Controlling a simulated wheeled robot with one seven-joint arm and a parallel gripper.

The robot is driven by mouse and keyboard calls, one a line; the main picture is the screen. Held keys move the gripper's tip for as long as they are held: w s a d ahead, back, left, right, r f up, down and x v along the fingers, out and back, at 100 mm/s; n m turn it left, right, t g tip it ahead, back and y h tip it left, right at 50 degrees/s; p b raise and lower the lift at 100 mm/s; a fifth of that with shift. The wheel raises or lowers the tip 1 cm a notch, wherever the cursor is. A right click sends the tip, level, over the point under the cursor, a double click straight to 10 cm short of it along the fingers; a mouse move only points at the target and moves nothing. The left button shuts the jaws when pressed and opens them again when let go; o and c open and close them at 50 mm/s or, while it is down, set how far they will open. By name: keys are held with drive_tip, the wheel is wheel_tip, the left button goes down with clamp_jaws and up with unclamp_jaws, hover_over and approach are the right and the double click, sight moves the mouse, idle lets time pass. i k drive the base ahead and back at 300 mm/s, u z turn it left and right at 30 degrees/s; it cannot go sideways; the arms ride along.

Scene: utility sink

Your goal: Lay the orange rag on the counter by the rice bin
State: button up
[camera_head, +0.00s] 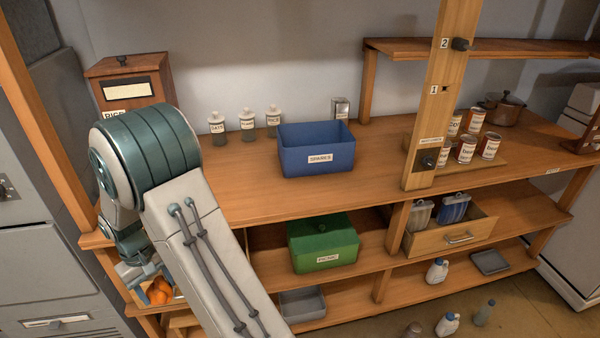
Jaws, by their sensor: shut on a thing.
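The orange rag (159,291) shows as a small orange patch at the lower left, below the counter top's front edge and partly hidden by my arm. My gripper (147,278) is right at the rag and shut on it; its fingertips are mostly hidden. The rice bin (126,82) is a brown wooden box with a "RICE" label, standing at the back left of the counter (230,199). My arm covers the part of the counter just in front of the bin.
Several labelled bottles (247,126) stand right of the bin. A blue bin (316,150) sits mid-counter, with cans (466,149) farther right. A green box (323,241) is on the shelf below. A wooden post (436,100) rises at the front. Bare counter lies left of the blue bin.

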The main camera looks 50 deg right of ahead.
sight(231, 192)
drive_tip(key=z, duration=1.85)
drive_tip(key=i, duration=1)
